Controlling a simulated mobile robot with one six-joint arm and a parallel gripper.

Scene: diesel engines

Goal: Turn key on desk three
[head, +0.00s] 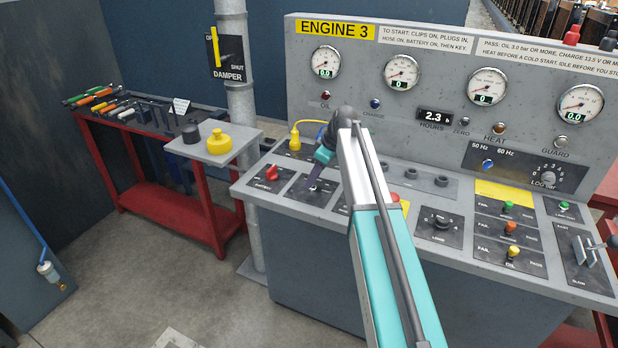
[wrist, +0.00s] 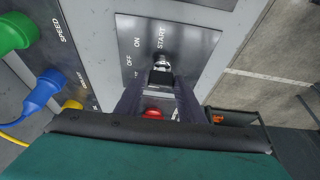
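The desk marked ENGINE 3 (head: 335,29) stands in front of me in the head view. Its key switch plate (head: 302,193) is on the sloping top at the left, partly behind my gripper (head: 316,180). In the wrist view the plate (wrist: 190,38) reads OFF, ON and START around a metal lock barrel (wrist: 161,62). A dark key (wrist: 160,77) sits at the barrel. My gripper (wrist: 158,88) has its two dark fingers on either side of the key, close to it. Whether the fingers press on it I cannot tell.
A red knob (head: 272,173) is left of the key plate. A yellow plug (head: 295,139) with a cable stands behind it. Green (wrist: 14,33) and blue (wrist: 42,90) plugs show in the wrist view. A red tool bench (head: 170,210) stands left, by a grey pipe (head: 238,110).

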